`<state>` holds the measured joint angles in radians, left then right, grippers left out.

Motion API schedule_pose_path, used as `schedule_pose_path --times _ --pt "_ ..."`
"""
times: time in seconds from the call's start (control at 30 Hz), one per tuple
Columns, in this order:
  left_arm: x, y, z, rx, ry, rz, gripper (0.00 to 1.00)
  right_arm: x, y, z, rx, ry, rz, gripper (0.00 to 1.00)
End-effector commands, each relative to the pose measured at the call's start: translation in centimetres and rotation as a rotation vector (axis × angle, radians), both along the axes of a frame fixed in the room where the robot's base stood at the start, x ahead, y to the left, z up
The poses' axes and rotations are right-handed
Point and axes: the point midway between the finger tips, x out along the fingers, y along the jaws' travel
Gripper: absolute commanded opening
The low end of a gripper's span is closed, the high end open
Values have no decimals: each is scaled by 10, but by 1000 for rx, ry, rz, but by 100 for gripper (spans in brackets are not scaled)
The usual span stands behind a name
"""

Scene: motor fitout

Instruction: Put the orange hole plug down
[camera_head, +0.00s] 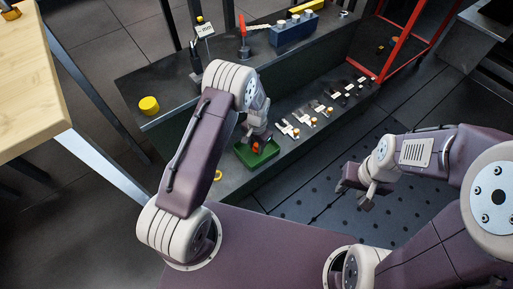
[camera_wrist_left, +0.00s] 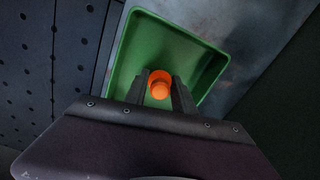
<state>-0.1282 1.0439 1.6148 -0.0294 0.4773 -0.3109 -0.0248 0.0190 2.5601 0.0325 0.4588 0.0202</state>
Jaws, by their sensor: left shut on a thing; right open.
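The orange hole plug (camera_wrist_left: 160,86) shows in the left wrist view between the two dark fingers of my left gripper (camera_wrist_left: 161,92). The gripper is shut on it. Behind it lies the inside of a green tray (camera_wrist_left: 207,54). In the head view, my left gripper (camera_head: 257,142) is over the green tray (camera_head: 262,164), and a bit of the orange plug (camera_head: 256,147) shows there. I cannot tell whether the plug touches the tray floor. My right gripper (camera_head: 362,196) is open and empty, out to the right above the dark perforated floor.
The grey bench (camera_head: 165,118) carries a yellow cylinder (camera_head: 149,105), a red-handled tool (camera_head: 242,35), a blue block (camera_head: 293,30) and a row of small parts with labels. A red frame (camera_head: 404,40) stands at the back right. A wooden table (camera_head: 28,85) is at the left.

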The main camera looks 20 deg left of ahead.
Motion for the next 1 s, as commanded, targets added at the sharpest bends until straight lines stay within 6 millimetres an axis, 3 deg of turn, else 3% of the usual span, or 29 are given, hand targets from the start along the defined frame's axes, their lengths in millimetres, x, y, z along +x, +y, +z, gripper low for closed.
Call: schedule_pose_path --times 0.1,0.13,0.2,0.53,0.8,1.0 --pt "0 0 -3 0 0 0 0 0 0 -1 0 0 0 44" --pt "0 0 -3 0 0 0 37 0 0 -1 0 0 0 44" --pt "0 0 -3 0 0 0 53 0 0 0 0 0 0 44" --pt "0 0 1 0 0 0 53 0 0 1 0 0 0 44" --pt "0 -1 71 0 -2 0 53 0 0 51 0 0 0 44" --pt "-1 -1 110 0 0 0 53 0 0 74 0 0 0 44"
